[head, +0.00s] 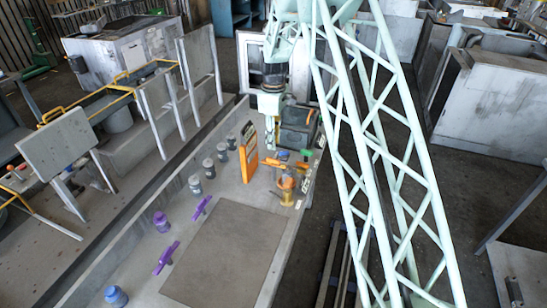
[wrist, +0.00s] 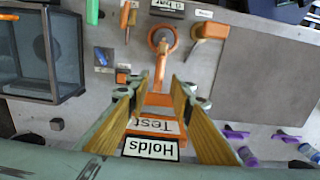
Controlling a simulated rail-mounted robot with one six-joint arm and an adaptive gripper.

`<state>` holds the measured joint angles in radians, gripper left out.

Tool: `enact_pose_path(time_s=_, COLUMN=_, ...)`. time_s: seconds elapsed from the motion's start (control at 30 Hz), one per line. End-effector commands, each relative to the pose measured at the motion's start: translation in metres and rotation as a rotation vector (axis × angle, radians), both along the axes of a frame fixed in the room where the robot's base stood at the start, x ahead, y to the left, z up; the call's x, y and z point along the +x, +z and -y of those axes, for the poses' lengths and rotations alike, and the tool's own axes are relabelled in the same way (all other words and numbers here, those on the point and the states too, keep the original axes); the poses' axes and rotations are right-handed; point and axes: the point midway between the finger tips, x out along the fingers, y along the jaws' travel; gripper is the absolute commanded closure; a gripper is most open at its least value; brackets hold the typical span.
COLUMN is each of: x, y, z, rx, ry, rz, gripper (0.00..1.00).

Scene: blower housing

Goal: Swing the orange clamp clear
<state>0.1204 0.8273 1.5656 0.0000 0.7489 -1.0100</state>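An orange clamp (wrist: 161,62) stands on the bench in the wrist view, its arm reaching from a round orange-rimmed fitting (wrist: 162,38) toward my gripper. In the head view, the orange clamp arm (head: 271,162) shows beside the upright orange board (head: 249,155). My gripper (wrist: 160,95) is open, its two fingers spread left and right in the wrist view. The clamp arm shows between and beyond the fingertips. I cannot tell whether they touch it. In the head view my gripper (head: 271,138) points down above the bench, near the board.
Labels reading "Test" (wrist: 153,126) and "Holds" (wrist: 150,148) lie low between the fingers. An orange-handled fitting (wrist: 210,30) stands right of the clamp. A dark glass-sided box (wrist: 40,55) is left. Purple handles (head: 166,257) lie beside the grey mat (head: 225,255), which is clear.

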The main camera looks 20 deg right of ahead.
Motion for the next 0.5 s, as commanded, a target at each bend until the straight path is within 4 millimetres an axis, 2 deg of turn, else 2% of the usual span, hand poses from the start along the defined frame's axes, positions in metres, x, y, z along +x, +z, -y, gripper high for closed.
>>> enact_pose_path(time_s=0.5, x=-0.001, y=-0.065, z=0.0, rx=0.0, ry=0.0, rz=-0.001, gripper=0.79)
